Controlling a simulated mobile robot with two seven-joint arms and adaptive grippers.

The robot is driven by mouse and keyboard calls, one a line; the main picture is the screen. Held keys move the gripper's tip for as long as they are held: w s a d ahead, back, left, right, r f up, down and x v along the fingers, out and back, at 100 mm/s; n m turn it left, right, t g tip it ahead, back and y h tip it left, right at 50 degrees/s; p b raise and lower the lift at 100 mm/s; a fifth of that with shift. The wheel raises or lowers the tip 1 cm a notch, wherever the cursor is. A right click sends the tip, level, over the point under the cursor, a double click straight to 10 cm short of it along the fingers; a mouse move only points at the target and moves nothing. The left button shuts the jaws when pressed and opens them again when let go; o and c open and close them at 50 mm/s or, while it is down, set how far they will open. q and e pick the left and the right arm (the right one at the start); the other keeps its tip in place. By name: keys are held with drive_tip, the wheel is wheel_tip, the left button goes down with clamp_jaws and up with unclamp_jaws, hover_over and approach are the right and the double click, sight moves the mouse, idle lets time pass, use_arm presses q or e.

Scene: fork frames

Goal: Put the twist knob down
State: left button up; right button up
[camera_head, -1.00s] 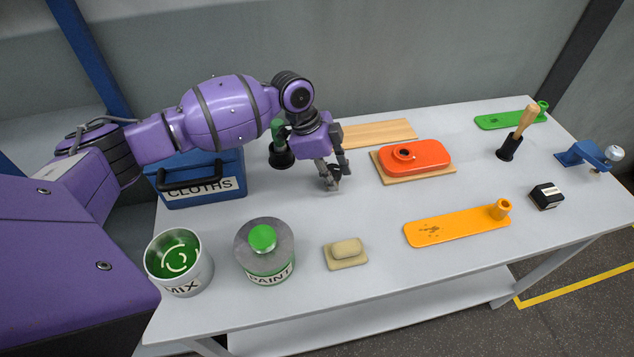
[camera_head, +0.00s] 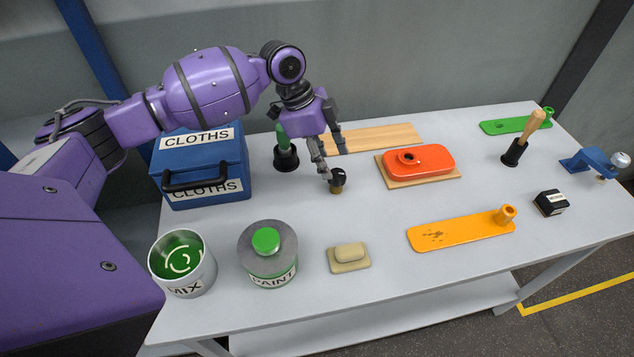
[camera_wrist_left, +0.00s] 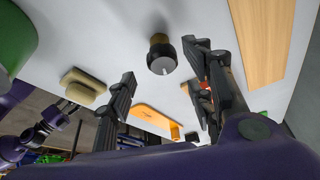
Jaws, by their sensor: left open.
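The twist knob (camera_head: 337,181) has a black cap and a brass-coloured base. It stands upright on the grey table (camera_head: 300,205), in front of the pale board. My left gripper (camera_head: 333,164) is open just behind and above it, its fingers apart and clear of the knob. In the left wrist view the knob (camera_wrist_left: 161,56) shows whole, with a white mark on its cap, beyond the spread fingers. A small dark and purple arm end (camera_wrist_left: 58,116) at that view's left looks like my right gripper; its jaws are too small to read.
Near the knob are a wooden board (camera_head: 385,136), a green-handled tool in a black cup (camera_head: 286,158), an orange-red container (camera_head: 422,160) and a sponge block (camera_head: 349,257). A paint can (camera_head: 268,258) and blue cloths box (camera_head: 215,180) stand left.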

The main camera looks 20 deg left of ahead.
use_arm(q)
drive_tip(key=v, duration=0.5)
idle(0.4)
